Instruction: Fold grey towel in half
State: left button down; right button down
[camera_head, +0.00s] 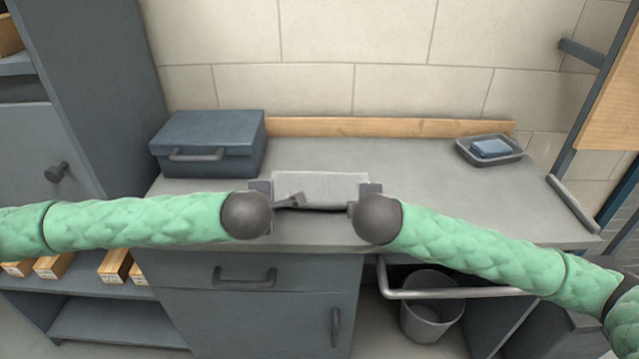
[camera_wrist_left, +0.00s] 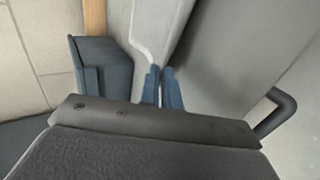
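The grey towel (camera_head: 320,187) is a light grey rectangle at the middle of the counter, between my two grippers, with a dark shadow under its front edge. In the left wrist view the towel (camera_wrist_left: 158,30) narrows down to the blue fingers of my left gripper (camera_wrist_left: 162,72), which are close together on its edge. In the head view my left gripper (camera_head: 287,199) is at the towel's left front corner. My right gripper (camera_head: 367,191) is at its right front corner; its fingers are mostly hidden, so its grip is unclear.
A blue-grey toolbox (camera_head: 212,143) stands at the back left of the counter (camera_head: 420,170). A tray (camera_head: 513,156) with a blue block (camera_head: 491,148) is at the back right. A rail (camera_head: 450,293) and a bin (camera_head: 432,318) are below the front edge. The counter behind the towel is clear.

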pick_arm(q)
jog(key=c, duration=1.3)
grip_release()
pick_arm(e)
jog(key=c, duration=1.3)
grip_release()
pick_arm(q)
jog(key=s+r, duration=0.2)
jog(key=r, duration=0.1)
jog(key=s+r, duration=0.2)
jog(key=r, duration=0.1)
jog(key=s+r, duration=0.2)
jog(key=r, duration=0.1)
pick_arm(e)
jog(key=s+r, duration=0.2)
jog(key=r, duration=0.1)
jog(key=s+r, duration=0.2)
jog(key=r, duration=0.1)
jog(key=s+r, duration=0.2)
jog(key=r, duration=0.1)
jog(key=shift+f, duration=0.1)
